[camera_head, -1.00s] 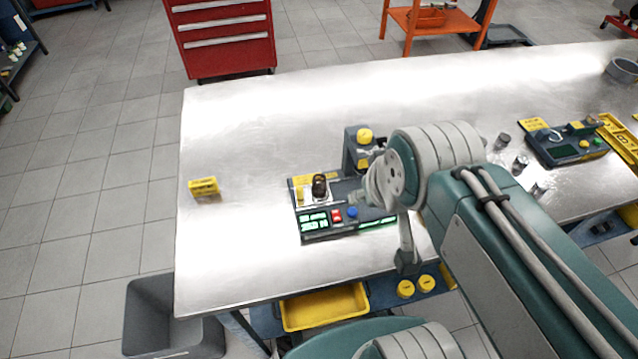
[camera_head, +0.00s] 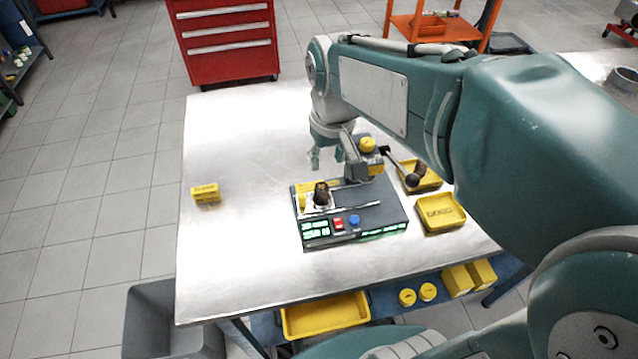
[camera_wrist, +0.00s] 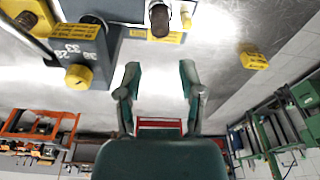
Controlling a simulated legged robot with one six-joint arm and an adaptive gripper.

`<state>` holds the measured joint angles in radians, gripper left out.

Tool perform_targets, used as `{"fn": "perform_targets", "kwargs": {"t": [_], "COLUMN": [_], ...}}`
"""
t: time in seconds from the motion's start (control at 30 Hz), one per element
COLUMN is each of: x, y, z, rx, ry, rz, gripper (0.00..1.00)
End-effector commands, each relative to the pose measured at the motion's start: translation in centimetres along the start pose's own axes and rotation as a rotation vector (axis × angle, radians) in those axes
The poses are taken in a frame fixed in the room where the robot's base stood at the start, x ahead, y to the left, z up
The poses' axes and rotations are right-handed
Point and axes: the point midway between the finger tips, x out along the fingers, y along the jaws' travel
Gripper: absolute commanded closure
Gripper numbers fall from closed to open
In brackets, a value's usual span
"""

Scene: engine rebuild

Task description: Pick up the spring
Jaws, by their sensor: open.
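The spring (camera_head: 321,193) is a small dark coil standing upright on the pale plate of a grey test device (camera_head: 380,213). In the wrist view, the dark end of the spring (camera_wrist: 159,20) shows at the top edge, beyond the fingertips and apart from them. My gripper (camera_head: 330,158) is above the back of the device, behind the spring in the head view. In the wrist view my gripper (camera_wrist: 158,78) has its two fingers spread, with only bare bench between them.
The device's column with a yellow knob (camera_head: 367,145) stands close beside my gripper. Yellow trays (camera_head: 441,228) lie right of the device. A yellow block (camera_head: 205,193) sits left; the bench between is clear.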

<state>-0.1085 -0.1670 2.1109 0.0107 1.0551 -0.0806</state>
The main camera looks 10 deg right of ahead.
Motion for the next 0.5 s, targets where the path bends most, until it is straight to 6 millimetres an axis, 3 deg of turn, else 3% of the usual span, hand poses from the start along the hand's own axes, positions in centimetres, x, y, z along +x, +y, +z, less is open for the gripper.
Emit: {"fn": "perform_targets", "kwargs": {"t": [0.23, 0.5], "x": [1.4, 5.5], "y": [-0.2, -0.2], "z": [-0.8, -0.7], "rx": [-0.012, -0.012], "ry": [-0.027, -0.026], "rz": [-0.004, -0.004], "gripper": [0.50, 0.50]}}
